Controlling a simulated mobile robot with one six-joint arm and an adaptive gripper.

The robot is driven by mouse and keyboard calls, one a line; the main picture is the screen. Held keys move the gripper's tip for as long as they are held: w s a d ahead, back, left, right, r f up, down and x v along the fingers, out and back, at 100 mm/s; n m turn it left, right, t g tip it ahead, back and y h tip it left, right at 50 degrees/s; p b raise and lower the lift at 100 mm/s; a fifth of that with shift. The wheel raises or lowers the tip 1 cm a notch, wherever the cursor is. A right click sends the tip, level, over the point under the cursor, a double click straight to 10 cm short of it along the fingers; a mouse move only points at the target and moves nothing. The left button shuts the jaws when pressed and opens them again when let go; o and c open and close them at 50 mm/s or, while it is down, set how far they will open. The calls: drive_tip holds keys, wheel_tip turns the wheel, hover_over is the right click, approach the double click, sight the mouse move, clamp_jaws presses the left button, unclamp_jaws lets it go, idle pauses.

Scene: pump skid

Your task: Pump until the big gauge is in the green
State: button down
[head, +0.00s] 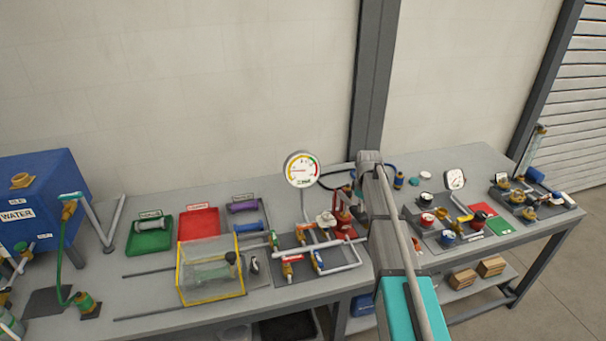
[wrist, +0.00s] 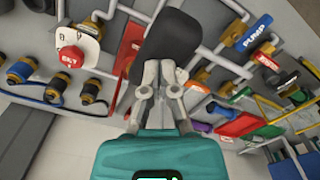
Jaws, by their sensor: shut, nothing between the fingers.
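The big round gauge (head: 301,169) stands on a post behind the pipework in the head view. Its needle seems to point left, away from the green stretch of the coloured arc; the exact reading is too small to tell. A red upright device (head: 342,214) stands right of the gauge, partly hidden by my arm. A blue tag reading PUMP (wrist: 254,34) shows at the upper right of the wrist view. My gripper (wrist: 160,70) is shut and empty; a dark rounded piece (wrist: 174,42) shows at its fingertips. I cannot tell whether they touch.
Pipes with coloured valve handles (head: 318,262) fill the bench left of my arm. A clear yellow-edged box (head: 211,285) and coloured trays (head: 199,223) lie further left. A smaller gauge (head: 454,180) and fittings crowd the right side. A blue water tank (head: 45,190) stands far left.

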drive_tip(key=shift+f+b, duration=3.6)
drive_tip(key=shift+f, duration=0.2)
wheel_tip(320, 180, up, 10)
drive_tip(key=p, duration=1)
drive_tip(key=shift+r, duration=0.1)
wheel_tip(320, 180, down, 10)
drive_tip(key=b, duration=0.9)
drive_tip(key=shift+b, duration=0.4)
wheel_tip(320, 180, up, 10)
drive_tip(key=p, duration=1)
